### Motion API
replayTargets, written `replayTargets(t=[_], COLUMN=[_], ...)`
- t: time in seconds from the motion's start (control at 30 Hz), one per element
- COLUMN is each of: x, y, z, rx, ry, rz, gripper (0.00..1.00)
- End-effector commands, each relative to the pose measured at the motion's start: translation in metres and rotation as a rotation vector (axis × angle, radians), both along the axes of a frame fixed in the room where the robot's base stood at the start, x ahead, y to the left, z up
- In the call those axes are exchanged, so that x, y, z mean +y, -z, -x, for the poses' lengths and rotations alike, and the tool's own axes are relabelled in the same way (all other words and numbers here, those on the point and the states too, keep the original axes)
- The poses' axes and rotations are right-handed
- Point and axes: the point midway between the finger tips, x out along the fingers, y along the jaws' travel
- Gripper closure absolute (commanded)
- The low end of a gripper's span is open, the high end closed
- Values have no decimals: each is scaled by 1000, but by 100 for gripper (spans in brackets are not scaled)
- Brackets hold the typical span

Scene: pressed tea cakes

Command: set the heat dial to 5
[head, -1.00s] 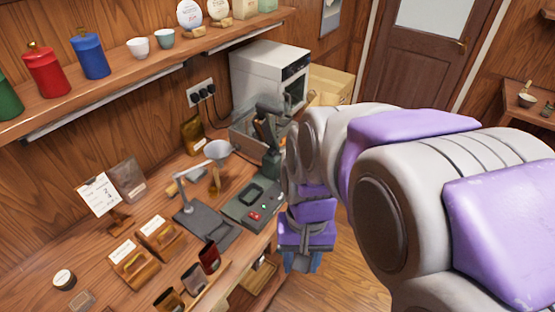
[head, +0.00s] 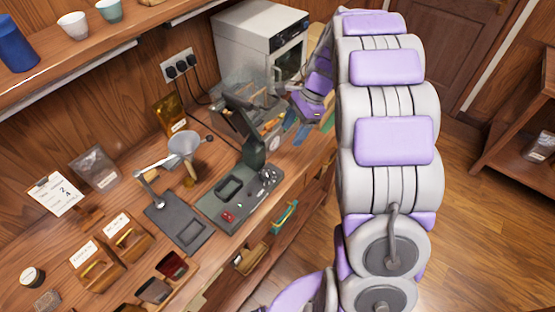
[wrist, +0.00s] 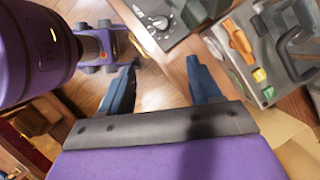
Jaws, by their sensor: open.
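The dark green press (head: 255,150) stands on the bench in the head view. A small round knob (head: 266,174), which looks like the heat dial, sits on its base, too small there to read. In the wrist view a dark dial (wrist: 161,22) with marks around it shows on a grey panel at the top; its setting is not legible. My gripper (head: 309,126) is to the right of the press, near the bench's right edge. In the wrist view my gripper (wrist: 160,88) has its blue fingers apart with nothing between them, and the dial lies beyond the fingertips.
Open floor (head: 470,220) lies right.

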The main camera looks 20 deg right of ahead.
Motion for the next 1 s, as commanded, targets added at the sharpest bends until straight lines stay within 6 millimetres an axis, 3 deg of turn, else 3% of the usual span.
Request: replayTargets(t=[0.27, 0.67, 1.0], x=[22, 30, 69], y=[20, 94, 147], z=[-2, 1, 3], rx=[11, 11, 8], ry=[13, 14, 13], rz=[7, -15, 3], gripper=[36, 36, 36])
